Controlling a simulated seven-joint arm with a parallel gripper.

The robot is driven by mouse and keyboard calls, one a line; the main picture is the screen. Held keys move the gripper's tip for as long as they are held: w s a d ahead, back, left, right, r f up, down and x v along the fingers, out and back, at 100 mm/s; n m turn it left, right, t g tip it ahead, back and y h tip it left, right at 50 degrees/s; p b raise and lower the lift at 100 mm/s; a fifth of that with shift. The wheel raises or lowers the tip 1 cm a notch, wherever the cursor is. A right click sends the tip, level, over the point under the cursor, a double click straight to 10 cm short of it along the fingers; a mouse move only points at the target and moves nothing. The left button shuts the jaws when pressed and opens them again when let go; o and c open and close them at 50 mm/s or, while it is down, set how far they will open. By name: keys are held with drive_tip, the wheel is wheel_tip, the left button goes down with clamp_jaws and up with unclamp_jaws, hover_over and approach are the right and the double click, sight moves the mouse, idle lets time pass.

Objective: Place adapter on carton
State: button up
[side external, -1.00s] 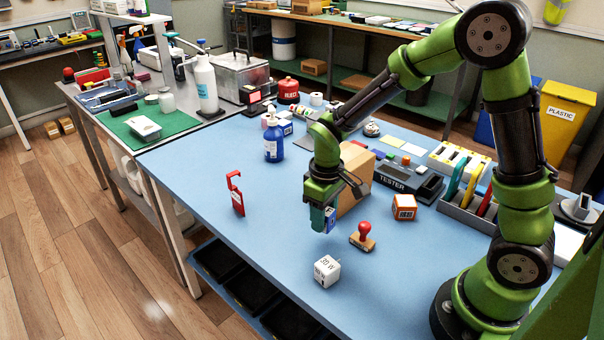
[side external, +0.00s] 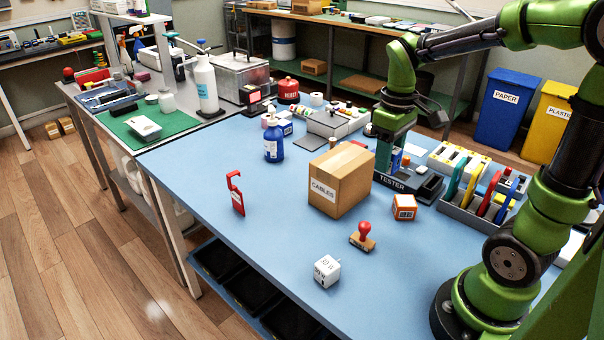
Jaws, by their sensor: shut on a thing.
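The adapter, a white cube marked "20 W" (side external: 327,270), sits on the blue table near its front edge. The carton, a closed brown box labelled "CABLES" (side external: 337,192), stands mid-table with a clear flat top. My gripper (side external: 392,163) points down to the right of and beyond the carton, close to the tester. It is shut on a small blue thing (side external: 396,158), mostly hidden by the gripper. It is apart from the adapter. How high it is above the tester is hard to tell.
The tester (side external: 394,183) is beside my gripper. An orange box (side external: 405,207) and a red-handled stamp (side external: 364,235) stand right of the carton. A rack of coloured phones (side external: 485,193) is further right. The table's front left is clear.

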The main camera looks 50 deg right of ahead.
hover_over(343, 158)
drive_tip(key=shift+s+f, duration=0.4)
drive_tip(key=shift+f, duration=0.3)
drive_tip(key=f, duration=0.2)
drive_tip(key=shift+w+f, duration=0.35)
drive_tip(key=shift+w, duration=0.05)
drive_tip(key=shift+f, duration=0.45)
drive_tip(key=shift+f, duration=0.15)
drive_tip(key=o, duration=1)
drive_tip(key=shift+o, duration=0.2)
